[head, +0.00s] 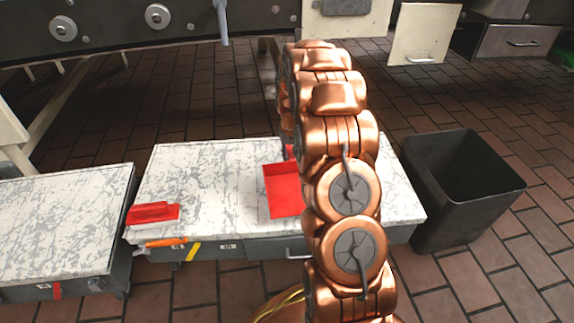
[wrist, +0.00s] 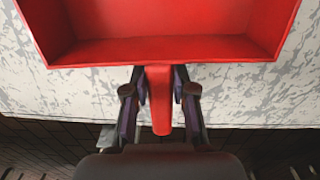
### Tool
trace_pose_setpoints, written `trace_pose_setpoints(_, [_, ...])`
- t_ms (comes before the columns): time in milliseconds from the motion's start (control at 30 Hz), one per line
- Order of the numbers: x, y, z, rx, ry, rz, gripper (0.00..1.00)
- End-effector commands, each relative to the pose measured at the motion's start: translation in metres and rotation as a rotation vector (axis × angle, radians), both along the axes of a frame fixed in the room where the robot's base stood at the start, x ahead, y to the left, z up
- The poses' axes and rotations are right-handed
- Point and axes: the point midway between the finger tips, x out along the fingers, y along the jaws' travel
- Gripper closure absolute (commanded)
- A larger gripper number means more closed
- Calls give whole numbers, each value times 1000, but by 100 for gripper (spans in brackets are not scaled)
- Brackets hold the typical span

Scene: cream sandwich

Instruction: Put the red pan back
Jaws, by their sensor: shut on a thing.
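The red pan (head: 283,190) is an open, shallow, square-edged pan at the middle of the marble-topped counter (head: 215,175) in the head view. My copper arm hides its right side. In the wrist view the pan (wrist: 165,50) fills the top, and its short handle (wrist: 160,100) points toward me. My gripper (wrist: 160,95) has one finger on each side of the handle and is shut on it. In the head view the gripper is hidden behind my arm. I cannot tell whether the pan rests on the counter or is just above it.
A red brush-like object (head: 153,212) lies at the counter's left front corner, above an orange-handled tool (head: 165,242). Another marble-topped unit (head: 60,225) stands at left. A black open bin (head: 462,190) stands on the brick floor at right. The counter's left half is mostly clear.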

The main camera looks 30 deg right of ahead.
Motion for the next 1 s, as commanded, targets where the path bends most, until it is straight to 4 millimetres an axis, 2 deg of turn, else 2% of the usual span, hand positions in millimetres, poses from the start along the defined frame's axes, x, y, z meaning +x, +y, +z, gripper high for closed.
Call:
trace_pose_setpoints(100, [13,1,-3,-1,0,-1,100])
trace_pose_setpoints(267, [20,2,-3,0,3,-1,100])
trace_pose_setpoints(367, [21,3,-7,0,3,-1,100])
trace_pose_setpoints(633, [20,3,-38,0,3,0,100])
trace_pose_setpoints(1000, [21,2,-38,0,2,0,100])
